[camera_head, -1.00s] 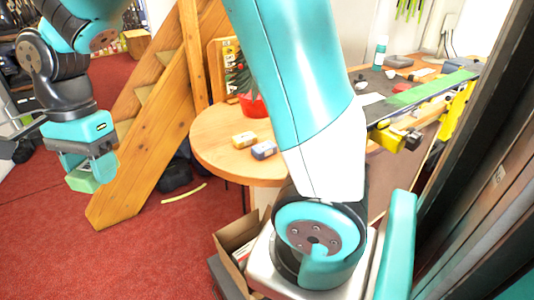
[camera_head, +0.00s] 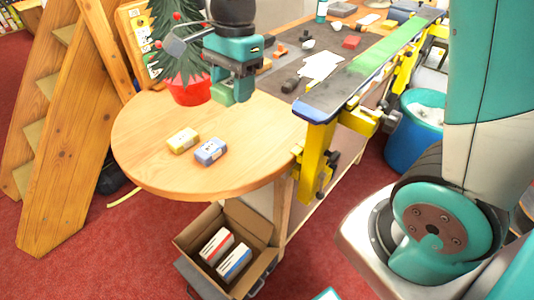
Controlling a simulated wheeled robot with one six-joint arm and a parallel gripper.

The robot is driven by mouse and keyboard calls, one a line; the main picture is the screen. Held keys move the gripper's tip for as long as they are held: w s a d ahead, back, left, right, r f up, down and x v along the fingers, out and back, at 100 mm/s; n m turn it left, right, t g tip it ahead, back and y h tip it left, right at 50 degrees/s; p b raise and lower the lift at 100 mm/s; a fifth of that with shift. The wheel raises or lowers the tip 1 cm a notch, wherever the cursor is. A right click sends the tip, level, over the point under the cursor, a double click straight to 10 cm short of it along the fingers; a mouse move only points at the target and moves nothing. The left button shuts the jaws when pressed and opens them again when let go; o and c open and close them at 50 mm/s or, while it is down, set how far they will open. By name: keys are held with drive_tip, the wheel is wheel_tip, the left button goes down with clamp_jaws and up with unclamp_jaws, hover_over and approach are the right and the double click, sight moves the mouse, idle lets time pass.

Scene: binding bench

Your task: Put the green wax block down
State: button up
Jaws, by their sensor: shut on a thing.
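My gripper (camera_head: 234,84) is in the upper middle of the head view, above the back part of the round wooden table end (camera_head: 150,130). It is shut on the green wax block (camera_head: 222,95), which shows below and between the fingers. The block appears held above the wood, near the red pot; the exact gap to the surface is hard to tell. Part of the block is hidden by the gripper fingers.
A yellow block (camera_head: 183,141) and a blue-grey block (camera_head: 210,152) lie on the round end. A red pot (camera_head: 190,92) with a small tree stands behind. A long board with a green strip (camera_head: 372,60) lies at the right. An open cardboard box (camera_head: 262,226) sits below.

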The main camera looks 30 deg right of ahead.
sight(242, 167)
drive_tip(key=f, duration=0.6)
drive_tip(key=f+p, duration=0.1)
drive_tip(key=f, duration=0.6)
drive_tip(key=f+p, duration=0.1)
drive_tip(key=f, duration=0.6)
drive_tip(key=shift+d, duration=0.25)
